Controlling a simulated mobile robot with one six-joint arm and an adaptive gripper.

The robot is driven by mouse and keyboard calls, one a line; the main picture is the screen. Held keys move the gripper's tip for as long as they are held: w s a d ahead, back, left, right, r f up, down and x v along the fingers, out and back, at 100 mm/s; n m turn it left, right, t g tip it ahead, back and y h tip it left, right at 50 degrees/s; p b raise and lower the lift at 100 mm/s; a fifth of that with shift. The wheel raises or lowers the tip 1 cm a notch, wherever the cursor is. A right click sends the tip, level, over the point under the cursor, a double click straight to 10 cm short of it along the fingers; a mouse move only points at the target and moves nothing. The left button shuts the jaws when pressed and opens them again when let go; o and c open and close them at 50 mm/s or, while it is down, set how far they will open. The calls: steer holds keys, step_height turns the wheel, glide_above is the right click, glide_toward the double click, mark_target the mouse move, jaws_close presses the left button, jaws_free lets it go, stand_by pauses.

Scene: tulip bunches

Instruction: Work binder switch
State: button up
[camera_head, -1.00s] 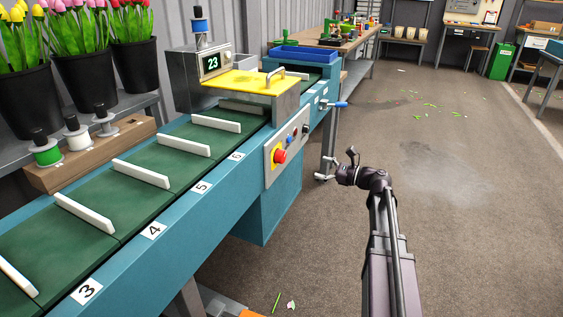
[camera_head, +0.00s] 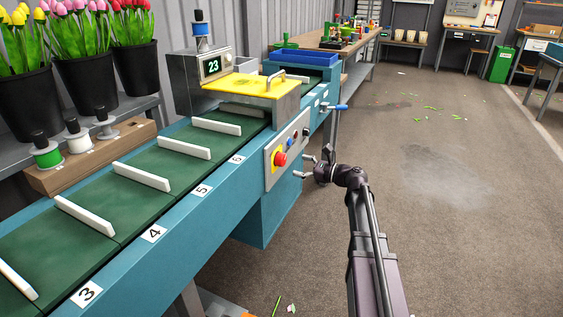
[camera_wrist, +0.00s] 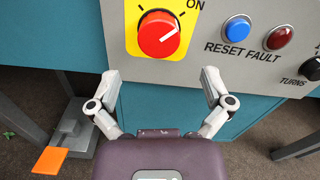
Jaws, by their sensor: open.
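The binder's switch is a red rotary knob (camera_head: 280,159) on a yellow plate, on the grey control panel (camera_head: 270,178) at the side of the conveyor machine. In the wrist view the red knob (camera_wrist: 159,34) has a white mark pointing to the upper right, toward the word ON. My gripper (camera_head: 304,167) is just right of the panel in the head view. In the wrist view my gripper (camera_wrist: 162,80) is open and empty, its two fingers spread below and either side of the knob, apart from it.
A blue RESET button (camera_wrist: 237,30) and a red FAULT lamp (camera_wrist: 280,38) sit right of the switch, with a black TURNS knob (camera_wrist: 312,68) at the edge. An orange pedal (camera_wrist: 49,160) is low at left. The conveyor (camera_head: 120,215) has white dividers.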

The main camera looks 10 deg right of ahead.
mark_target(284, 161)
steer(key=shift+x, duration=3.2)
steer(key=c, duration=1.1)
